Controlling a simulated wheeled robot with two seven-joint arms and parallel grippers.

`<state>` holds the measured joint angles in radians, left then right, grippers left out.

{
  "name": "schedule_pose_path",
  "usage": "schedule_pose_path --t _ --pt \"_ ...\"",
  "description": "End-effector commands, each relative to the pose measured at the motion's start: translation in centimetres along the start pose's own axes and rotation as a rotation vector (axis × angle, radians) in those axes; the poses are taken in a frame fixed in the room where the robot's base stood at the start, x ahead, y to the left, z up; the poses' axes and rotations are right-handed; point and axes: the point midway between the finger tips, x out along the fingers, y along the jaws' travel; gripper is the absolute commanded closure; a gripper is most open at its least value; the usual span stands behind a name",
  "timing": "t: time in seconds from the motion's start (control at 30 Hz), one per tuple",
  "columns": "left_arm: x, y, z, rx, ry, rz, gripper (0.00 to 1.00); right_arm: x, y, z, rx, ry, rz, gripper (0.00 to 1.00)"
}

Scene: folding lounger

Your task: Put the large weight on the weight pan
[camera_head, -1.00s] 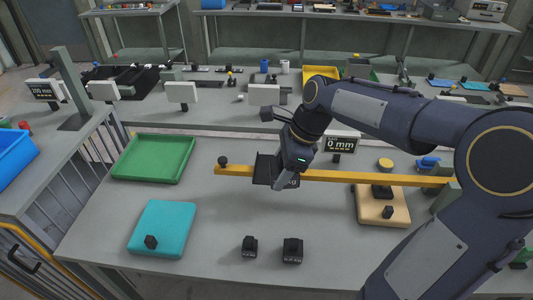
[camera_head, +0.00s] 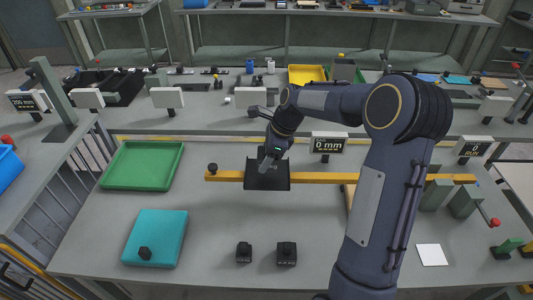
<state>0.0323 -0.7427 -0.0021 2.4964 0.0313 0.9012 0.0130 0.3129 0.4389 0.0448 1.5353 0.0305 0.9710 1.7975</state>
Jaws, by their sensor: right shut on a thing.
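The weight pan is the black tray-like piece (camera_head: 267,183) at the left part of the yellow beam (camera_head: 340,179). My right gripper (camera_head: 267,164) is at the pan, pointing down over its back part. It is shut on a dark block with a pale mark, which I take as the large weight (camera_head: 275,168). The block is mostly hidden by the fingers and blends with the black pan, so I cannot tell if it touches the pan. Two smaller black weights, one on the left (camera_head: 244,252) and one on the right (camera_head: 287,253), stand near the front edge. My left gripper is out of view.
A green tray (camera_head: 145,165) is at the left, and a teal pad (camera_head: 157,232) with a black knob is in front. A display reading 0 mm (camera_head: 328,145) stands behind the beam. A white card (camera_head: 432,254) lies at the right. My right arm hides part of the table.

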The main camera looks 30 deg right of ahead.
Motion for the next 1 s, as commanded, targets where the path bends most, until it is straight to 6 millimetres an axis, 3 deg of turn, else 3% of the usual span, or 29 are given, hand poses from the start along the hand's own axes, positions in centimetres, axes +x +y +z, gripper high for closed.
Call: schedule_pose_path --t 0.33,0.6,1.0 --pt "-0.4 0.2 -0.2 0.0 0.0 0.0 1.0 1.6 -1.6 -0.3 -0.002 -0.003 -0.003 1.0" --pt "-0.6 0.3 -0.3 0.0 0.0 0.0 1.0 4.3 -1.6 -1.5 -0.001 -0.003 -0.003 1.0" --pt "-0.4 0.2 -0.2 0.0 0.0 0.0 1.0 4.7 -1.6 -1.6 -0.003 -0.003 -0.004 1.0"
